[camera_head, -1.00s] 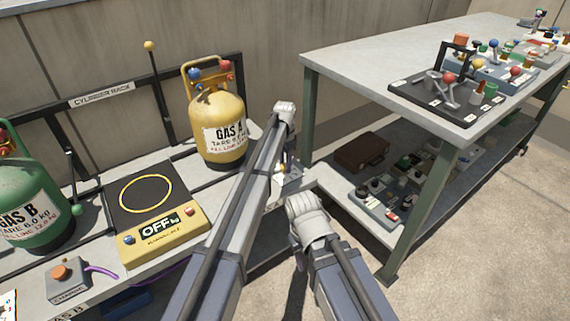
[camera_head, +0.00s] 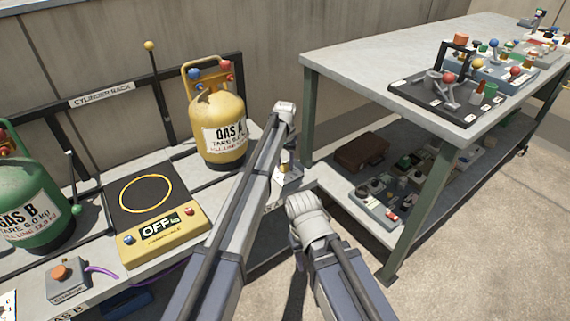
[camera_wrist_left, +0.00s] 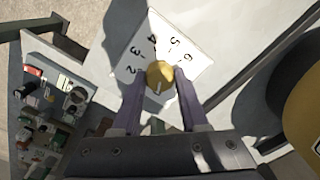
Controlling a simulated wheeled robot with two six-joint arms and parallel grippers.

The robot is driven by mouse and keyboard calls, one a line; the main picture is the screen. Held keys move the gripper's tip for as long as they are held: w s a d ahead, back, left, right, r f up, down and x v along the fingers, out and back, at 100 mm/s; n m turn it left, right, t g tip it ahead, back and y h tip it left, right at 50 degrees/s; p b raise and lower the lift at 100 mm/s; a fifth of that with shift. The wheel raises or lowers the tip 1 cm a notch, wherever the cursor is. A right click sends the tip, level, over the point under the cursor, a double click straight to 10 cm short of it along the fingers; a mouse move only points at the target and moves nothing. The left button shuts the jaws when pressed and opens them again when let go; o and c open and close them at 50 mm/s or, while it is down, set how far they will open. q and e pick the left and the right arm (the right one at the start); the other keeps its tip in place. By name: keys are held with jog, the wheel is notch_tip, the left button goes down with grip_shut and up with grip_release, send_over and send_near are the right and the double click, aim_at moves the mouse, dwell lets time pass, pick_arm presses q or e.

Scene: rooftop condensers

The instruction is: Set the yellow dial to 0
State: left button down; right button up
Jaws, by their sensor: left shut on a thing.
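In the left wrist view, the yellow dial (camera_wrist_left: 160,72) is a round knob on a white plate (camera_wrist_left: 158,33) with printed digits. Digits 2 to 6 show around its far side; the rest of the scale is hidden by my fingers. A pale mark on the knob's near edge faces the gripper's palm. My left gripper (camera_wrist_left: 158,80) has one finger on each side of the knob and is shut on it. In the head view, the white plate (camera_head: 290,179) shows only partly beside my left forearm. My right gripper is hidden below its arm.
A yellow GAS A cylinder (camera_head: 218,128) stands on the rack bench left of my left arm, near a scale reading OFF (camera_head: 160,225). A green GAS B cylinder (camera_head: 32,207) is farther left. A workbench (camera_head: 370,60) with a cluttered lower shelf stands right.

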aim_at(285, 165)
pick_arm(q)
jog(key=shift+n, duration=0.4)
jog(key=shift+c, duration=2.1)
grip_release()
jog(key=shift+r, duration=0.1)
notch_tip(285, 165, up, 8)
jog(key=p, duration=0.8)
jog(key=shift+f, duration=0.2)
